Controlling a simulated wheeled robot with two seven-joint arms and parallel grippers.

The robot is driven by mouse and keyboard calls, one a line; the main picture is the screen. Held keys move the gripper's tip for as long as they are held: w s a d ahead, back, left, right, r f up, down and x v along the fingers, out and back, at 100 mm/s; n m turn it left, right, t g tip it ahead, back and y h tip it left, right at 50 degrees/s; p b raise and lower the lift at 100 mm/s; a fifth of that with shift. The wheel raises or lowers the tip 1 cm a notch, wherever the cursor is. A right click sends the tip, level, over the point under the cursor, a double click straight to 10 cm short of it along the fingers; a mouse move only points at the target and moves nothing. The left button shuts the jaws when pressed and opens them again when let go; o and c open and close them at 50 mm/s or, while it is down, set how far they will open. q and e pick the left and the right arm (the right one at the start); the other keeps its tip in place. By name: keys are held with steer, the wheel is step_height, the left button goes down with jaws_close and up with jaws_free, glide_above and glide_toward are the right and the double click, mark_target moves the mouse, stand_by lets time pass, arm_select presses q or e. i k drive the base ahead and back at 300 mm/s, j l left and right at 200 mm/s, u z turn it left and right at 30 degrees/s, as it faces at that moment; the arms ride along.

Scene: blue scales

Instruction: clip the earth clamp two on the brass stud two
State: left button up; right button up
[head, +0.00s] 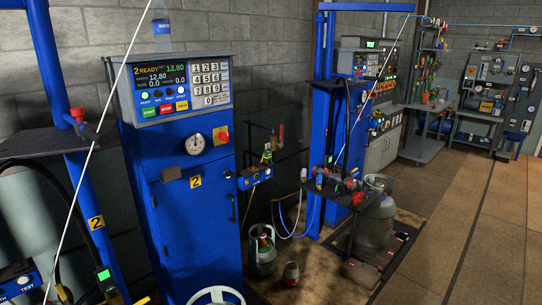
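Neither of my grippers shows in the head view. A blue cabinet (190,215) marked with a yellow 2 stands left of the middle, with a lit display panel (165,85) reading "2 READY" on top. To its right, a small blue box (255,177) is mounted low, with a small greenish and orange item (267,155) at its top. I cannot tell whether that item is earth clamp two. I cannot make out brass stud two.
A blue post (62,120) with a dark shelf (40,143) stands at the left. A dark stand (345,197) with several fittings is right of the middle. A workbench (425,118) is farther back. The brown floor (490,250) at the right is clear.

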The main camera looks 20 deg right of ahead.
mark_target(266, 154)
steer(key=i+l+u, duration=0.15)
steer(key=l+u, duration=0.35)
steer(key=l, duration=0.75)
steer(key=l+u, duration=0.5)
steer(key=l, duration=0.8)
steer(key=i+l+u, duration=0.3)
steer(key=l, duration=0.45)
steer(key=l+u, duration=0.35)
steer(key=l, duration=0.45)
steer(key=i+l+u, duration=0.1)
steer(key=l+u, duration=0.2)
steer(key=l, duration=0.5)
steer(key=i+l, duration=0.15)
steer(key=l, duration=0.2)
